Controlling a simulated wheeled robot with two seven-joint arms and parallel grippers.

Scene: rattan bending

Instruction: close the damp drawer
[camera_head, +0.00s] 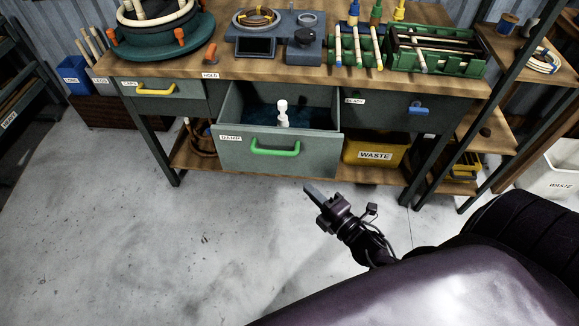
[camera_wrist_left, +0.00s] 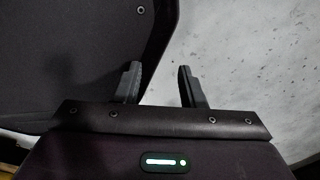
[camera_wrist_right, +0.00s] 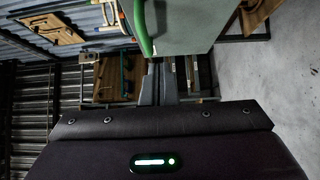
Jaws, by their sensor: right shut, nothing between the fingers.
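The damp drawer (camera_head: 228,158) is a grey-green drawer under the middle of the workbench, pulled out, with a small label and a green handle (camera_head: 275,148) on its front. A white bottle-like object (camera_head: 283,113) stands inside it over a dark blue bottom. My right gripper (camera_head: 309,190) is shut and empty, in front of and below the drawer's right side, apart from it. In the right wrist view the drawer front (camera_wrist_right: 185,25) and green handle (camera_wrist_right: 143,28) show just beyond the shut fingers (camera_wrist_right: 158,85). My left gripper (camera_wrist_left: 157,82) is open and empty, over the floor; the head view does not show it.
The wooden bench top (camera_head: 215,65) carries a round former, a grey device and green racks. A drawer with a yellow handle (camera_head: 155,91) and one with a blue handle (camera_head: 418,109) flank the damp drawer. A yellow waste bin (camera_head: 375,155) sits on the lower shelf. The floor in front is clear.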

